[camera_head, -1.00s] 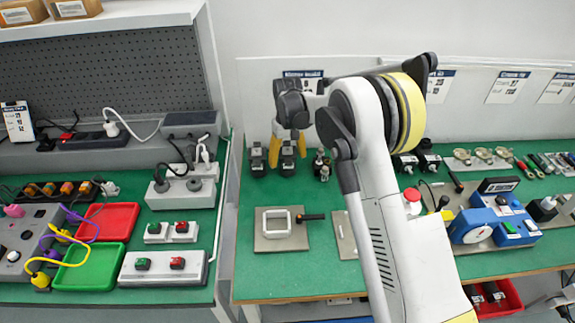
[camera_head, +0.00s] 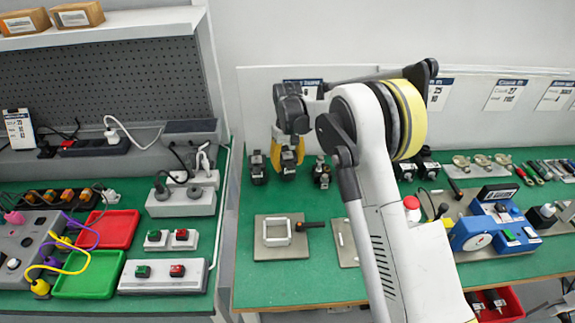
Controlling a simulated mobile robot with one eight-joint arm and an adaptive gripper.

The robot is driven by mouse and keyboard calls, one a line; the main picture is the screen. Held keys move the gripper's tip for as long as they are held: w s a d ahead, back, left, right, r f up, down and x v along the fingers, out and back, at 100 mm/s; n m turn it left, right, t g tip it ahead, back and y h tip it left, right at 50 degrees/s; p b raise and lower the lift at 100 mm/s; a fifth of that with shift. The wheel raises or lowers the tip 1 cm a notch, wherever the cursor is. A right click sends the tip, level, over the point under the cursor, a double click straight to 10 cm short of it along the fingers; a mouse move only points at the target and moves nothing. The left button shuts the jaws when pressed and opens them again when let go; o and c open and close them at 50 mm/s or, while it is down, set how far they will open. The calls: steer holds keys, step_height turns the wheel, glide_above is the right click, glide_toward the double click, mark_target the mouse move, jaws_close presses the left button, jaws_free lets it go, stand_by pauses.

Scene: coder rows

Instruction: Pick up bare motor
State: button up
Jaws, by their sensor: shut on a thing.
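A row of small dark motors stands at the back left of the green table. One motor (camera_head: 258,166) is on the left, the middle motor (camera_head: 289,171) is under my gripper, and one motor (camera_head: 321,173) is on the right. My gripper (camera_head: 289,158) points down with its yellow fingers shut on the middle motor. The fingers hide the upper part of that motor. It appears upright and at table level; I cannot tell whether it touches the table.
A metal plate with a square frame (camera_head: 272,241) lies in front on the green table (camera_head: 285,287). My arm covers the table's middle. More motors (camera_head: 428,164), tools and a blue device (camera_head: 490,228) are at the right. A low white panel (camera_head: 262,105) stands behind.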

mark_target(288, 152)
step_height(288, 152, up, 3)
steer(key=shift+r+p, duration=0.1)
steer(key=shift+p, duration=0.5)
steer(key=s+d+r+p, duration=0.3)
steer(key=d+r, duration=0.3)
steer(key=d, duration=0.5)
steer(key=s+a+r, duration=0.3)
steer(key=s+a, duration=0.6)
steer(key=s, duration=0.1)
steer(key=s+a+f+m+b, duration=0.1)
steer(key=s+a+f+b, duration=0.3)
steer(key=s, duration=0.6)
step_height(288, 152, down, 3)
steer(key=shift+a+r+m+b, duration=0.1)
steer(key=shift+a+m+b, duration=0.2)
steer(key=shift+a, duration=0.95)
steer(key=shift+f+b, duration=0.8)
steer(key=shift+f, duration=0.25)
